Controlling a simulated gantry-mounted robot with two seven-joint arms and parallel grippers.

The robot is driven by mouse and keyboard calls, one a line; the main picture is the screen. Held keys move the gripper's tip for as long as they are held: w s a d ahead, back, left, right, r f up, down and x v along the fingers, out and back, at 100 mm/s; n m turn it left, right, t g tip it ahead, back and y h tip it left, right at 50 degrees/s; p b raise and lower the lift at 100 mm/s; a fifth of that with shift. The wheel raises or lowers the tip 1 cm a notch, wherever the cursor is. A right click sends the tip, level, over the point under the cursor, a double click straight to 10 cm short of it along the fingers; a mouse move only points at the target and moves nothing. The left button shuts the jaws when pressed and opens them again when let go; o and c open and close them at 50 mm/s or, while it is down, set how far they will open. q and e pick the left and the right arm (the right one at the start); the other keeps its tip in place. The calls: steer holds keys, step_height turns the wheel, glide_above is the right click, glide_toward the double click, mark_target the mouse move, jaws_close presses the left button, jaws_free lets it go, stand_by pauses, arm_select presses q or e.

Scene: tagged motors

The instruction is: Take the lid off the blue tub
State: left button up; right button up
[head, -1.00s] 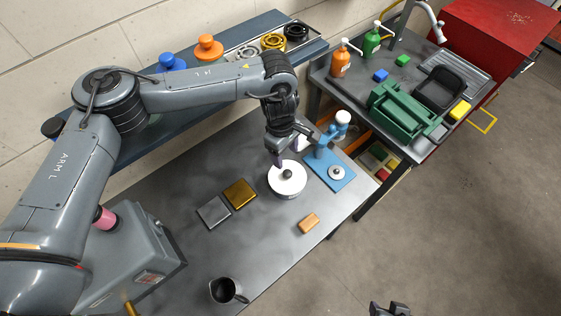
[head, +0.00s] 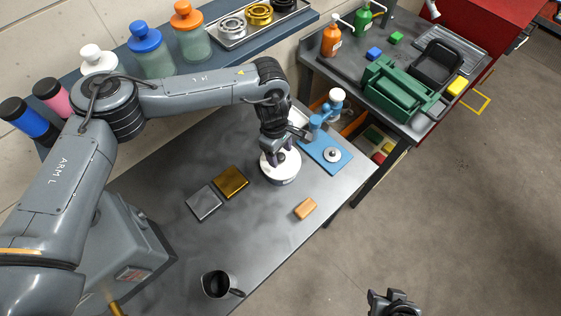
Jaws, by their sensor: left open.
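A round, low tub (head: 284,181) with a white lid (head: 268,173) and a dark knob stands on the grey table. Its side looks pale, and I see no clear blue on it. My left gripper (head: 280,157) is open and points down over the lid, its fingers at the knob. The gripper hides much of the knob, so I cannot tell whether the fingers touch it. My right gripper (head: 392,304) is at the bottom edge over the floor, partly cut off, and its fingers are unclear.
A blue stand (head: 328,150) is close on the tub's right. An orange block (head: 305,208), gold plate (head: 231,181), grey plate (head: 204,203) and dark mug (head: 217,285) lie around it. A blue-lidded jar (head: 145,37) stands on the back shelf.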

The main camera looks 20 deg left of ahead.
arm_select(q)
steer(key=shift+f, duration=0.45)
steer(key=shift+c, duration=0.3)
steer(key=c, duration=1.1)
steer(key=shift+o, duration=0.2)
steer(key=shift+r, duration=0.1)
